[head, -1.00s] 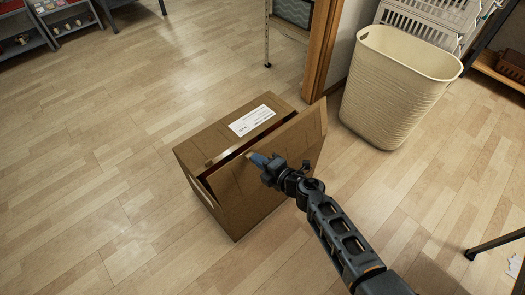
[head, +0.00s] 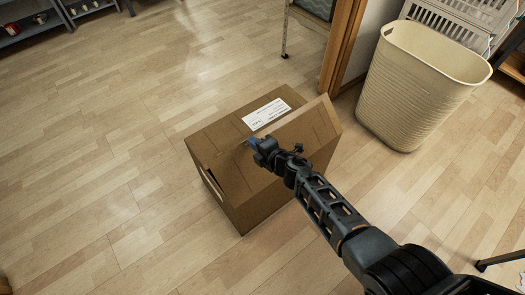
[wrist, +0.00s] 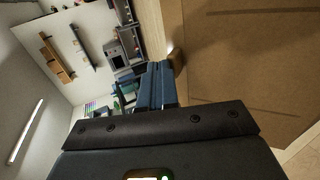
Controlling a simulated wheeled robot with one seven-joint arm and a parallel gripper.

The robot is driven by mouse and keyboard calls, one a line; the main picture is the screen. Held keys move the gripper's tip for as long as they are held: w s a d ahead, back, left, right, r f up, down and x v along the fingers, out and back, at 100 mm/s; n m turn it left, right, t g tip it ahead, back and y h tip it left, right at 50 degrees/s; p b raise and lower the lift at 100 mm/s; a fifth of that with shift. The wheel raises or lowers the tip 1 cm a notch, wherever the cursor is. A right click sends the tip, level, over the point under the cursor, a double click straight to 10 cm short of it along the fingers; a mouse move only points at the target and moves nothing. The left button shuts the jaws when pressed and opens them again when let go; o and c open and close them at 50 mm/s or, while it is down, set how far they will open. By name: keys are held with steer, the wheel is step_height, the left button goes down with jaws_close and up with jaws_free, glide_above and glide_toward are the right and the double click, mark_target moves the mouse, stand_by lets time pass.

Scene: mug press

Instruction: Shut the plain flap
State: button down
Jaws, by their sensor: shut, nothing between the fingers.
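A brown cardboard box (head: 250,206) stands on the floor. Its far flap (head: 226,128) with the white label lies down. The plain flap (head: 314,124) on the near side slopes over the top, its right end still looking raised. Cardboard (wrist: 245,65) fills the right of the wrist view; which part of the box it is, I cannot tell. My gripper (head: 251,143) is shut and empty at the plain flap's upper edge, apparently touching it. Its blue fingers (wrist: 156,86) are together in the wrist view. My arm hides part of the flap and the box's near side.
A cream laundry basket (head: 415,90) stands right of the box, beside a wooden door frame (head: 344,45). White crates (head: 460,20) are behind the basket. The floor left of the box is clear. A dark leg (head: 498,261) shows at lower right.

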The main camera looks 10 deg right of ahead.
steer(key=w+a+f+b, duration=0.4)
steer(key=w+f+b, duration=0.3)
steer(key=f+b, duration=0.3)
steer(key=shift+w+a+f+b, duration=0.15)
steer(key=shift+w+a+b, duration=0.1)
steer(key=shift+b, duration=1.9)
step_height(320, 180, up, 14)
steer(key=p, duration=1.3)
